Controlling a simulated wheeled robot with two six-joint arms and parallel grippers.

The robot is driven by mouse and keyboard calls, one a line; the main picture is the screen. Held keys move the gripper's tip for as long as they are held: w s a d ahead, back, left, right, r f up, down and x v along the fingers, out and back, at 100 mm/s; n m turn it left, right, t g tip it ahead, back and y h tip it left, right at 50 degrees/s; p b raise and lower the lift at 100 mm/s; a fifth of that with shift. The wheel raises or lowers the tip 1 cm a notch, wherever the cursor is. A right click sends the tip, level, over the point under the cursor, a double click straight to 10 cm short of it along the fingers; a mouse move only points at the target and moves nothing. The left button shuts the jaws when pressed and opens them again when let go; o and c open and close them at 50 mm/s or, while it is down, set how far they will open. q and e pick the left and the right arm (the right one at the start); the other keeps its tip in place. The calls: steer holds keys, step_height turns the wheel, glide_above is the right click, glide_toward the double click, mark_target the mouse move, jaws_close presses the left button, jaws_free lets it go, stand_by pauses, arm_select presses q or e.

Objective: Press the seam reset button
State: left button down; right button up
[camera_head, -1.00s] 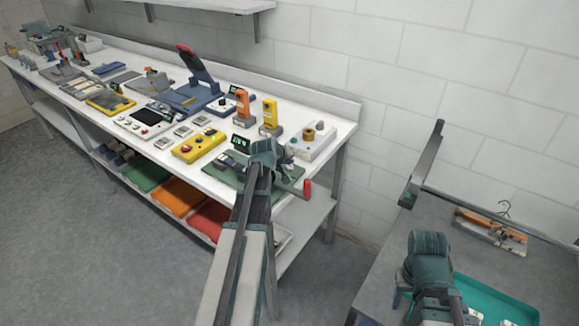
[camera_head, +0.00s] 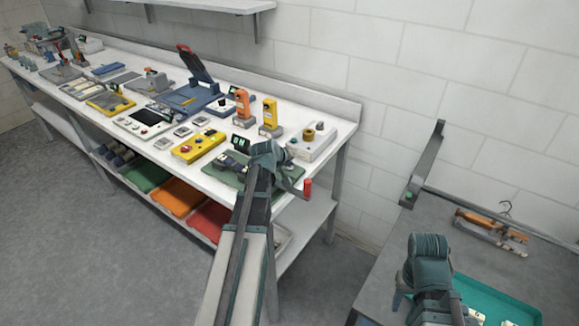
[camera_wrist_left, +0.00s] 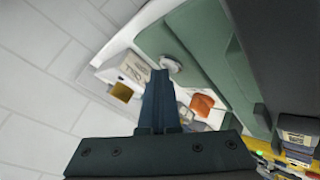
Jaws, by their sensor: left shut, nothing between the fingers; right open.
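My left gripper (camera_head: 267,160) is over the green-based device (camera_head: 222,167) at the near right end of the white bench; its wrist hides part of the device and its fingers are hard to see there. In the left wrist view the shut, empty fingers (camera_wrist_left: 160,88) point at a round pale button (camera_wrist_left: 171,63) on a green surface (camera_wrist_left: 195,35). The tips are very close to the button's lower edge; I cannot tell whether they touch. I cannot read a label naming it the seam reset button. My right gripper (camera_head: 430,265) is open above the grey table.
A yellow control box (camera_head: 198,146), orange and yellow handheld units and a white box with a brass knob (camera_head: 312,142) stand close around the device. A red-ended handle (camera_head: 307,188) sticks out at the bench front. A teal tray (camera_head: 497,302) lies near my right gripper.

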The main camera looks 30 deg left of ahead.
mark_target(289, 170)
arm_select(q)
steer(key=shift+r, duration=0.1)
steer(key=shift+r+p, duration=0.8)
steer(key=shift+p, duration=0.05)
step_height(289, 170, up, 5)
steer(key=p, duration=0.5)
steer(key=shift+f, duration=0.1)
stand_by(0.5)
